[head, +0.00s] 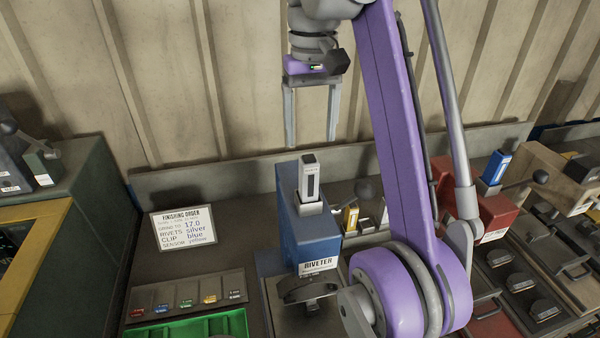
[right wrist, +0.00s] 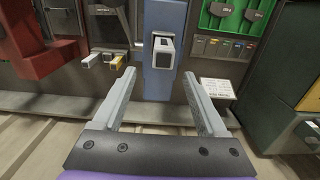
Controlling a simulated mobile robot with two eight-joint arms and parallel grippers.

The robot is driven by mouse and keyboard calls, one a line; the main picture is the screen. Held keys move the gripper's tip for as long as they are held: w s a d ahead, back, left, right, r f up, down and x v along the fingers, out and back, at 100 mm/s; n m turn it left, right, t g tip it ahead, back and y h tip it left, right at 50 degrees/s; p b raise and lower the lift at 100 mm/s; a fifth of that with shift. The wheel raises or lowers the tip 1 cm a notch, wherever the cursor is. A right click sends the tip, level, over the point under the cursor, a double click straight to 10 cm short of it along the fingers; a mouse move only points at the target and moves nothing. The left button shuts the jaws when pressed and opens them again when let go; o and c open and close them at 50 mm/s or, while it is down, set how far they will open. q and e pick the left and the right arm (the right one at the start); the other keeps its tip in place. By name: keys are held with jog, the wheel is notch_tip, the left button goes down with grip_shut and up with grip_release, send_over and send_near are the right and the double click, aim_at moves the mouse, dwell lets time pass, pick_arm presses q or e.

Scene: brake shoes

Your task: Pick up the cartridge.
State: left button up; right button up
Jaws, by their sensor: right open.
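A silver-grey cartridge (head: 309,180) with a dark window stands upright in the top of the blue riveter (head: 310,238). In the right wrist view the cartridge (right wrist: 163,52) shows end-on, beyond and between the fingertips, on the blue riveter (right wrist: 158,86). My right gripper (head: 311,142) is open and empty, its fingers pointing down above the cartridge and apart from it. In the right wrist view its fingers (right wrist: 159,76) spread wide. My left gripper is not in view.
A yellow cartridge (head: 351,219) and a pale one stand right of the riveter. A blue cartridge (head: 495,168) sits on the red machine (head: 490,215). An order card (head: 184,228) reads rivets silver, clip blue, sensor yellow. A green tray (head: 190,327) lies front left. A wooden wall stands behind.

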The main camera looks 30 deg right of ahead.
aim_at(311, 156)
jog(key=f, duration=0.4)
jog(key=shift+s+f, duration=0.15)
jog(key=shift+s, duration=0.25)
jog(key=shift+w+f, duration=0.1)
jog(key=shift+f, duration=0.35)
jog(key=shift+a+f, duration=0.15)
jog(key=shift+f, duration=1.2)
jog(key=shift+a+f, duration=0.15)
jog(key=shift+f, duration=1.15)
grip_shut()
